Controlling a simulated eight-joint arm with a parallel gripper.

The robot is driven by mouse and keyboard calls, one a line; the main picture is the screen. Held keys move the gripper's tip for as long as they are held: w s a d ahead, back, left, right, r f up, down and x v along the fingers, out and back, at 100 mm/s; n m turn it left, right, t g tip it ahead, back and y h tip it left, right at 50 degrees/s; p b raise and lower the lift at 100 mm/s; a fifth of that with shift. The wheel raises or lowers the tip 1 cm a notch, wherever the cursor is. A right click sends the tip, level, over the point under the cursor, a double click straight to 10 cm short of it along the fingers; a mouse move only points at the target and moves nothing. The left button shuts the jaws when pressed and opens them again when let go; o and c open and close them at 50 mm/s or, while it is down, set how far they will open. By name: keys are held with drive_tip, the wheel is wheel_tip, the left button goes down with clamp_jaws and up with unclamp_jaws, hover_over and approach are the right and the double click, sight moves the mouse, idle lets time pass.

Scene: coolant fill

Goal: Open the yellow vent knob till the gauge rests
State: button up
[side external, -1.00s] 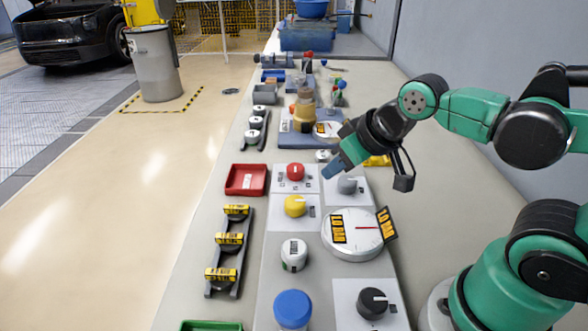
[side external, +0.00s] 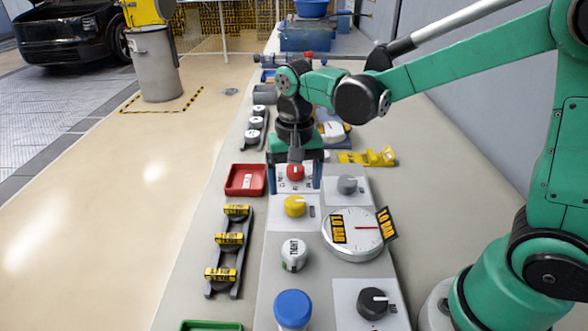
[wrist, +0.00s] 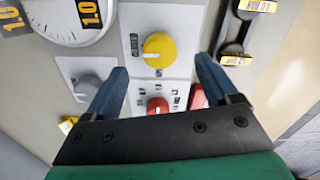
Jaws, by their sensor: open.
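The yellow vent knob (side external: 295,206) sits on a white plate in the middle of the bench panel. It also shows in the wrist view (wrist: 160,50), ahead of and between the two blue fingers. My gripper (side external: 295,190) is open and points down, above and just behind the yellow knob, over the red knob (side external: 295,173). The fingers hold nothing. The gauge (side external: 352,240) is a round white dial right of the yellow knob, with a red needle pointing right. Yellow-and-black tags stand on it. In the wrist view part of the gauge (wrist: 62,18) is cut off.
A grey knob (side external: 347,185) lies right of the red knob, and a black knob (side external: 372,302) is at the front. A white capped jar (side external: 294,255) and a blue-capped one (side external: 293,308) stand in front. A red tray (side external: 246,180) and a rack (side external: 229,255) are at left.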

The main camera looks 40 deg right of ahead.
sight(295, 201)
drive_tip(key=shift+f, duration=2.05)
clamp_jaws()
